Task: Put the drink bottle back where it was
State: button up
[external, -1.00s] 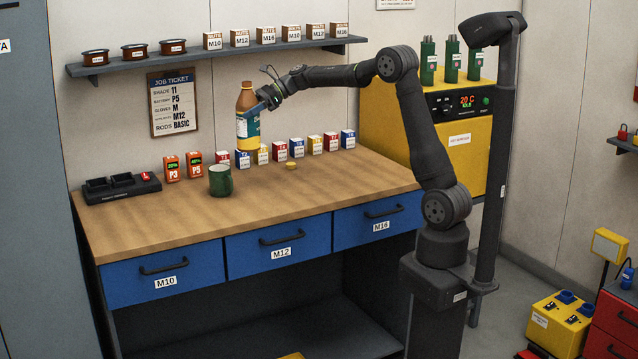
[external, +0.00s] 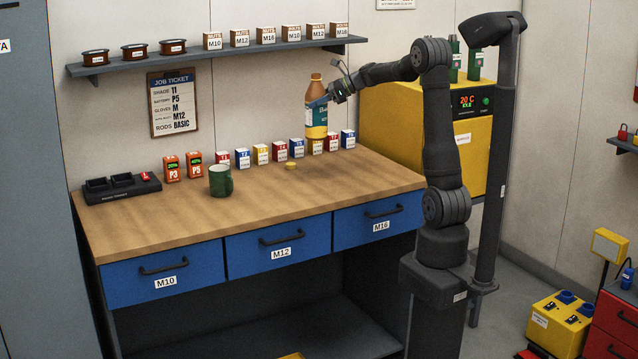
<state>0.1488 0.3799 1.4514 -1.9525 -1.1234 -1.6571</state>
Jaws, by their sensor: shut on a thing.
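The drink bottle (external: 316,115) is orange-brown with a dark teal and yellow label and an orange-brown cap. It is upright in my gripper (external: 318,102), which is shut on it from the right side. The bottle overlaps the right part of the row of small boxes in the picture. Its base appears to be above the bench (external: 260,210), though the exact gap is hard to tell.
Orange batteries (external: 171,168) and a black tray (external: 119,190) are at left. The bench's front right is clear.

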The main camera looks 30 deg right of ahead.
aim_at(321, 130)
jog(key=f, duration=0.4)
jog(key=shift+a+f, duration=0.2)
jog(key=shift+f, duration=0.2)
jog(key=w+a+f, duration=0.2)
jog(key=a+f, duration=0.9)
jog(key=shift+w, duration=0.4)
jog(key=shift+f, duration=0.15)
jog(key=o, duration=1.3)
jog(key=shift+f, duration=0.1)
jog(key=shift+c, duration=0.2)
jog(key=shift+o, duration=0.2)
jog(key=v, duration=1.2)
